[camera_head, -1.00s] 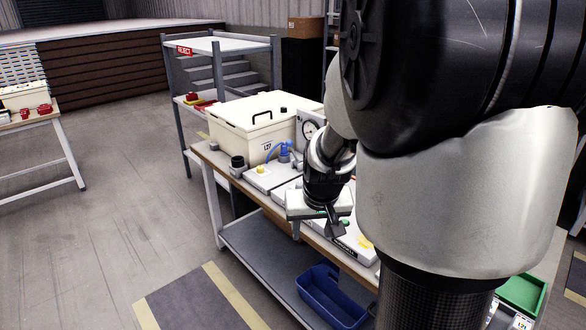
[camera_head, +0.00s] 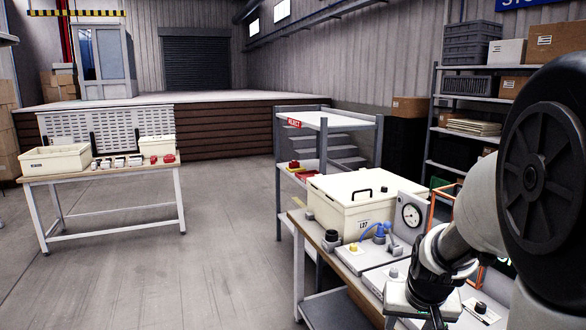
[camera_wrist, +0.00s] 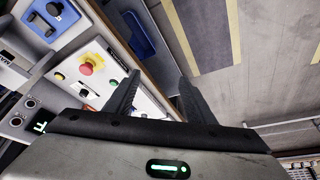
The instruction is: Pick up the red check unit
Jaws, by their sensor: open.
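Small red units lie on the left bench: one red piece (camera_head: 169,158) and another red piece (camera_head: 153,160) at its right end, in the head view. I cannot tell which is the red check unit. My gripper (camera_wrist: 157,92) is open and empty in the wrist view, its two dark fingers spread apart beside the right workbench's edge. It is far from the red pieces. A red emergency button (camera_wrist: 87,68) on a yellow base shows left of the fingers in the wrist view.
The left bench (camera_head: 100,178) also holds cream bins (camera_head: 55,159) and several small pale units. A reject cart (camera_head: 322,120) with red and yellow things on its shelf stands between the benches. A cream lidded box (camera_head: 345,205) sits on the right workbench. Open floor (camera_head: 220,220) lies between.

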